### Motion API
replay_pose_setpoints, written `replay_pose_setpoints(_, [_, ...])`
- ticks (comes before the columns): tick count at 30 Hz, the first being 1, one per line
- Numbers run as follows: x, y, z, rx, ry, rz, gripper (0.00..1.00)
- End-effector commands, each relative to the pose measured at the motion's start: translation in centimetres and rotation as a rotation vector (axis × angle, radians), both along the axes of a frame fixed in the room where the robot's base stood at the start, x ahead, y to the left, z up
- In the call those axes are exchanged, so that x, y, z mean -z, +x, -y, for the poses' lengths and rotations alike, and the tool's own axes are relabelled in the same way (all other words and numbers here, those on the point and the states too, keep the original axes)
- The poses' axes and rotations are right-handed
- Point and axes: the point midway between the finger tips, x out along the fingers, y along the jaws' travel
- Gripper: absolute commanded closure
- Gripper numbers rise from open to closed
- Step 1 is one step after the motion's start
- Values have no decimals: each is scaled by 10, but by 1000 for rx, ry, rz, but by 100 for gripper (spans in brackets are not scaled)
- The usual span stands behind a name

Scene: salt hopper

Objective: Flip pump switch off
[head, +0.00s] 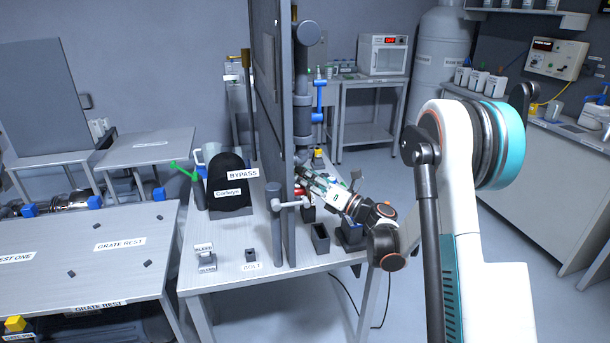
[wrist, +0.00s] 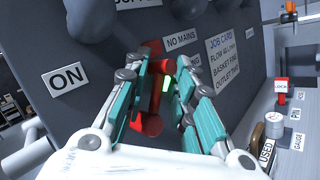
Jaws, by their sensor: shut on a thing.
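The red switch handle (wrist: 152,126) is on a dark upright panel (wrist: 100,75) in the wrist view. My gripper (wrist: 163,75) is shut on it, with teal-padded fingers on either side that hide much of it. A small green glow shows between the fingers. An ON label (wrist: 67,78) is on the panel to the left; I see no OFF label. In the head view, my gripper (head: 305,183) reaches the right face of the panel (head: 268,100), and a bit of red (head: 298,192) shows at its fingertips.
A job card (wrist: 223,55) and a NO MAINS label (wrist: 181,38) are on the panel. A USED jar (wrist: 273,125) and a red LOCK item (wrist: 282,88) stand to the right. A black open box (head: 320,238) sits below my gripper.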

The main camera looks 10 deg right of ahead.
Motion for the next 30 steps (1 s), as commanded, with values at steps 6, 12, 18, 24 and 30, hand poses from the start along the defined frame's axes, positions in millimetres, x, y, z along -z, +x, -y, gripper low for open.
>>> replay_pose_setpoints(6, [1, 7, 0, 2, -4, -193, 100])
replay_pose_setpoints(12, [6, 13, 0, 1, -4, -384, 100])
replay_pose_setpoints(18, [13, 17, 0, 1, -4, -569, 100])
replay_pose_setpoints(24, [20, 20, 0, 1, -3, -728, 100])
replay_pose_setpoints(30, [25, 22, 0, 1, -2, -845, 100])
